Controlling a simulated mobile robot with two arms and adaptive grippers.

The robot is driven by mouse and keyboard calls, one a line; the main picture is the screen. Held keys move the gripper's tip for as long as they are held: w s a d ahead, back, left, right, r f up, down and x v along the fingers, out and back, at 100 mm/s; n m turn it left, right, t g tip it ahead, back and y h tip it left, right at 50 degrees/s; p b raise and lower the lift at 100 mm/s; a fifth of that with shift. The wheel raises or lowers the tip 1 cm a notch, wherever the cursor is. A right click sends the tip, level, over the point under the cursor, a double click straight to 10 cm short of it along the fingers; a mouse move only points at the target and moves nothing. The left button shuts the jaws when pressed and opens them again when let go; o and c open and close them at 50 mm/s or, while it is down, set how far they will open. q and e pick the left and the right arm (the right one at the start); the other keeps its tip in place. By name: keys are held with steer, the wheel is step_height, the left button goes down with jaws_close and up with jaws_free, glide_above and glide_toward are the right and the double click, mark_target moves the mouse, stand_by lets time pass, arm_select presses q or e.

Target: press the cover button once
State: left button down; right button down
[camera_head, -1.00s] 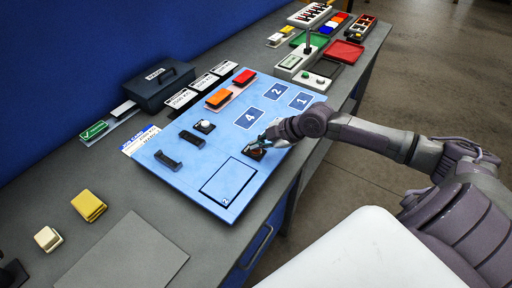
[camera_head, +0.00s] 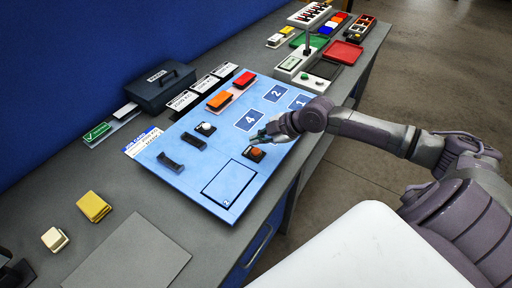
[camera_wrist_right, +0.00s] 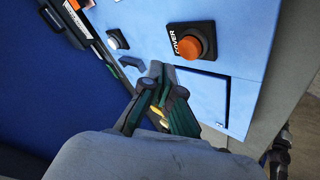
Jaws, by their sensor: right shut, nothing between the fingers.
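The cover button (camera_head: 257,151) is an orange round cap on a black square base, on the right part of the light blue panel (camera_head: 222,160). In the right wrist view, the orange cap (camera_wrist_right: 190,46) shows fully, with the word COVER on its base. My right gripper (camera_head: 254,139) is shut and empty, just behind the button in the head view and apart from it. In the right wrist view, its closed fingertips (camera_wrist_right: 160,78) are below and left of the cap. The left gripper is not in view.
A white button (camera_head: 206,127), two black handles (camera_head: 182,150) and an outlined square cover (camera_head: 229,183) share the panel. Orange and red blocks (camera_head: 219,100) lie behind. A dark box (camera_head: 158,85) stands by the blue wall.

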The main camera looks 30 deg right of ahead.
mark_target(258, 151)
steer(key=shift+r+p, duration=1.25)
steer(key=shift+r, duration=0.6)
steer(key=shift+f, duration=0.1)
